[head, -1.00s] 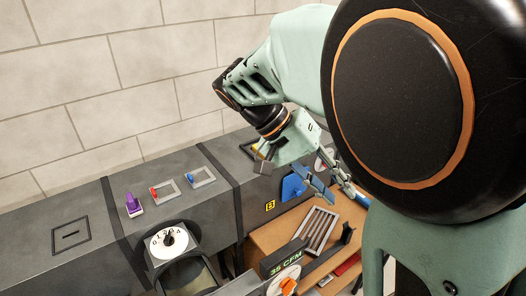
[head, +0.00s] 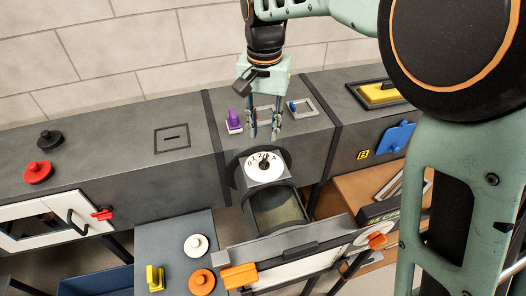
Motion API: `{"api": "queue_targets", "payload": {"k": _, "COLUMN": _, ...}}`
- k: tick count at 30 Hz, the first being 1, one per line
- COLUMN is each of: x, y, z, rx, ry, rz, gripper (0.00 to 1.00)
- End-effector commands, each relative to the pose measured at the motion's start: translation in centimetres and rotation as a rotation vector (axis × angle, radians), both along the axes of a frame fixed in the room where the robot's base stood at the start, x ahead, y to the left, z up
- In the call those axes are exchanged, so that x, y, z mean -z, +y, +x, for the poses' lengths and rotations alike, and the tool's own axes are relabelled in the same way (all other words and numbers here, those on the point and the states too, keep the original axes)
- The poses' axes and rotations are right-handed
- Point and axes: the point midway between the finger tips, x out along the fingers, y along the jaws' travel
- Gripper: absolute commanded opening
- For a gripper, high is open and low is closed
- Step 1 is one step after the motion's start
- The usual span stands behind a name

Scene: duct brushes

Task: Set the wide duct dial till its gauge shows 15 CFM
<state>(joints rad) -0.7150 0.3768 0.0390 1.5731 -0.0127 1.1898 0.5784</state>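My gripper (head: 264,136) hangs pointing down in the middle of the head view. Its two fingers are apart with nothing seen between them. It is over the front of the grey duct, just above a round white dial (head: 264,165) with numbers and a black pointer. A dark gauge display (head: 379,214) with green characters stands at the lower right; it seems to read 35 CFM, partly hidden by my arm. An orange knob (head: 377,241) on a white disc sits below it, well to the right of my gripper. I cannot tell which dial is the wide duct's.
A purple handle (head: 233,122) and a blue slider (head: 293,107) stand on the duct beside my gripper. A blue piece (head: 397,136) is on the duct's front at right. White (head: 196,245) and orange (head: 202,282) knobbed discs and a yellow block (head: 154,278) rest on a grey surface.

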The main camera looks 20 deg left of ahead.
Motion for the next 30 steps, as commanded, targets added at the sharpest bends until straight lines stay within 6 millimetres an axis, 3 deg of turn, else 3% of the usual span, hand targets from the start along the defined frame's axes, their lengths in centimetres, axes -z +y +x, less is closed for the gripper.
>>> {"api": "queue_targets", "payload": {"k": 9, "x": 6.0, "y": -0.1, "z": -0.1, "rx": 0.0, "ry": 0.004, "rz": -0.006, "gripper": 0.26}}
{"api": "queue_targets", "payload": {"k": 15, "x": 8.7, "y": -0.1, "z": -0.1, "rx": 0.0, "ry": 0.001, "rz": -0.004, "gripper": 0.26}}
{"api": "queue_targets", "payload": {"k": 28, "x": 9.8, "y": -0.1, "z": 0.0, "rx": 0.0, "ry": -0.001, "rz": -0.003, "gripper": 0.26}}
{"api": "queue_targets", "payload": {"k": 30, "x": 9.7, "y": -0.1, "z": 0.0, "rx": 0.0, "ry": -0.001, "rz": -0.003, "gripper": 0.18}}
